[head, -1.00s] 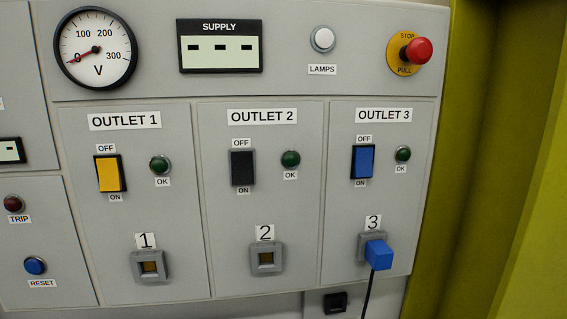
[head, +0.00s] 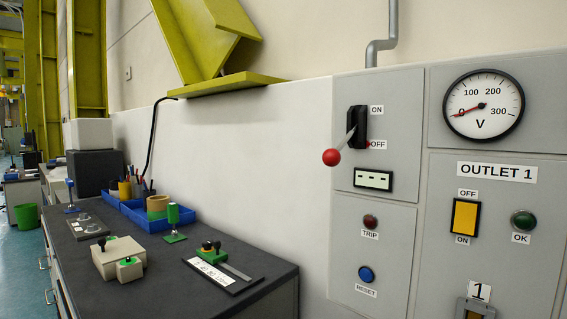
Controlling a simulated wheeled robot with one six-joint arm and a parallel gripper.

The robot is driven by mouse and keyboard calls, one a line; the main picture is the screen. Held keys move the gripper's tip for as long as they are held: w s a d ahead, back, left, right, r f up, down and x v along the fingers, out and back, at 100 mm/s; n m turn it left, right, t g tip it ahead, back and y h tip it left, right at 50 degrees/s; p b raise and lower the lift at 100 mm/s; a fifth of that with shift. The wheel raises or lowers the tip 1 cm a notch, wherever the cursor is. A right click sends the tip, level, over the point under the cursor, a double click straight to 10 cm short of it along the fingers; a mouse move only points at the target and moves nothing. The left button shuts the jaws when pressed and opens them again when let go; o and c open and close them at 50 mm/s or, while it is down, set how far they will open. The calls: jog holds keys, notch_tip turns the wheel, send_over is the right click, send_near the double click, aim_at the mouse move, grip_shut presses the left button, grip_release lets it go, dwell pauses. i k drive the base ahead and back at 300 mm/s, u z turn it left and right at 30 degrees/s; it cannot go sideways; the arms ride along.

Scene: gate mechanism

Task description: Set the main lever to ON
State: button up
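The main lever (head: 348,137) is on the upper left panel of the grey cabinet, in the head view. It has a black housing, a metal rod and a red ball knob (head: 331,157). The rod slants down and to the left, with the knob low, nearer the OFF label (head: 378,145) than the ON label (head: 377,110) above. A small red pointer shows beside OFF. The voltmeter (head: 484,106) needle rests at about 0. My gripper is not in view.
Below the lever are a small display (head: 373,180), a TRIP lamp (head: 370,221) and a blue RESET button (head: 366,274). A dark workbench (head: 235,297) with tools and blue bins (head: 130,213) stands left of the cabinet. A yellow-green beam (head: 222,84) is above. The air before the lever looks clear.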

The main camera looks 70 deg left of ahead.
aim_at(331, 157)
jog(key=u, duration=1.7)
jog(key=k, duration=0.55)
jog(key=u, duration=1.5)
jog(key=i, duration=0.85)
jog(key=z, duration=1.7)
